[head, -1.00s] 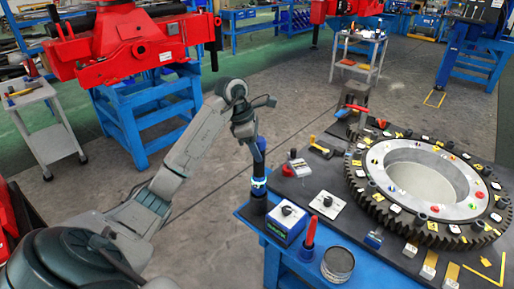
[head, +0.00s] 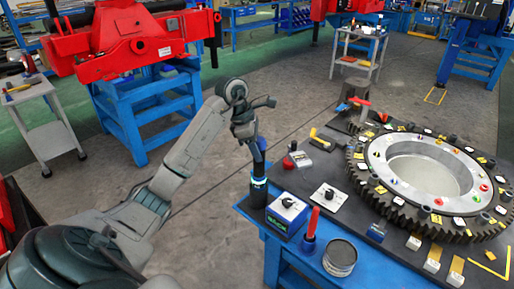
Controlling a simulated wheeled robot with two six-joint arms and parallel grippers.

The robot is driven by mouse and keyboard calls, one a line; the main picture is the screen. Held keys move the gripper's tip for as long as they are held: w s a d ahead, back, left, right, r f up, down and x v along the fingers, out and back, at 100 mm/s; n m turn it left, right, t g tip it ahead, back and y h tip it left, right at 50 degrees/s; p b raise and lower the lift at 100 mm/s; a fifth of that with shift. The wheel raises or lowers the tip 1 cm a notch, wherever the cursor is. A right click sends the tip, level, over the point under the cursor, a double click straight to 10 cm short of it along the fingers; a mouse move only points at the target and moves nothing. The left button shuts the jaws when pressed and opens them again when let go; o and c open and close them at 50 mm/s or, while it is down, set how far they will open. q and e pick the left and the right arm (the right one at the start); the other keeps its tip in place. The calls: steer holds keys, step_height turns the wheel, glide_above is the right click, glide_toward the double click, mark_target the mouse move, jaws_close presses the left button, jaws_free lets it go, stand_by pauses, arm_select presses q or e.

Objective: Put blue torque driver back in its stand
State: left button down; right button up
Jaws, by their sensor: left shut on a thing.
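My left gripper (head: 247,128) is shut on the blue torque driver (head: 260,158) at the left corner of the blue-edged table. The driver points down, close to upright. Below it is a dark cylinder with a bright blue-white band (head: 258,184), which looks like its stand. The driver's lower end is hidden, and I cannot tell whether it is inside the stand or just above it. My right gripper is not in view.
A blue-and-white box (head: 287,214) stands close to the right of the driver. A red-handled driver (head: 312,223) and a round tin (head: 340,256) are nearer the front. A large gear ring (head: 385,203) fills the table's right side.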

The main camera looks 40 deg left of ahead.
arm_select(q)
steer(key=shift+f, duration=0.3)
steer(key=c, duration=1)
jaws_free()
steer(key=shift+r, duration=0.1)
steer(key=shift+o, duration=0.9)
steer(key=shift+p+v, duration=0.7)
steer(key=shift+v, duration=1.15)
steer(key=shift+s+a+r, duration=0.1)
steer(key=shift+s+r, duration=0.1)
steer(key=shift+r, duration=0.4)
